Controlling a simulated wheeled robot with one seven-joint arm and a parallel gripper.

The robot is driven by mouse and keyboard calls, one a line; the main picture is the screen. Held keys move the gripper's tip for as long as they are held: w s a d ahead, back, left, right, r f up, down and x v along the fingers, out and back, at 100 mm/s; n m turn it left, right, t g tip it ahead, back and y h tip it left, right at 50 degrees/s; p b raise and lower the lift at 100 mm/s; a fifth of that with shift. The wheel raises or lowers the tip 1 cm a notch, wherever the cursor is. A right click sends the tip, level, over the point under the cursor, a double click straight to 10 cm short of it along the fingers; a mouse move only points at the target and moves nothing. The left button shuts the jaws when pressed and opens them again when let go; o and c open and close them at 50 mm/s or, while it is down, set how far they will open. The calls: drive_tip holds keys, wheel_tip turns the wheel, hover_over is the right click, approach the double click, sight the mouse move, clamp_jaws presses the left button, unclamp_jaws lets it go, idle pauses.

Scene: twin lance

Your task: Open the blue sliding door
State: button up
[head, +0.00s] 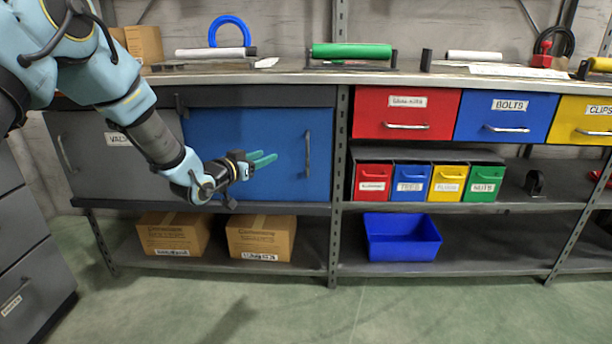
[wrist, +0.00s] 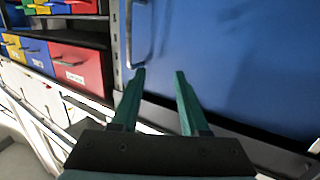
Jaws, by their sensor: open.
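The blue sliding door (head: 285,140) fills the right part of the cabinet under the bench. A grey panel with a label covers the left part. The door has a vertical metal handle (head: 308,154) near its right edge. My gripper (head: 265,159) is in front of the blue door, left of the handle, with its green fingers apart and nothing between them. In the wrist view the blue door (wrist: 230,60) fills the right side. Its handle (wrist: 128,35) stands beyond the tip of the left finger, and my gripper (wrist: 160,78) looks apart from it.
A grey post (head: 338,190) stands right of the door. Beyond it are large drawers (head: 407,112), small coloured bins (head: 428,183) and an open blue bin (head: 402,238). Cardboard boxes (head: 260,237) sit on the shelf below. The floor in front is clear.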

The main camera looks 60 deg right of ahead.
drive_tip(key=s+d+f+m+g+h, duration=0.1)
drive_tip(key=s+d+f, duration=0.1)
drive_tip(key=s+d, duration=0.15)
drive_tip(key=b, duration=0.2)
hover_over(307, 176)
drive_tip(key=shift+w+d+r+g, duration=0.1)
drive_tip(key=shift+d+r+g, duration=0.1)
drive_tip(key=shift+d+g, duration=0.15)
drive_tip(key=shift+c, duration=0.2)
clamp_jaws()
drive_tip(key=shift+a, duration=0.1)
idle(1.0)
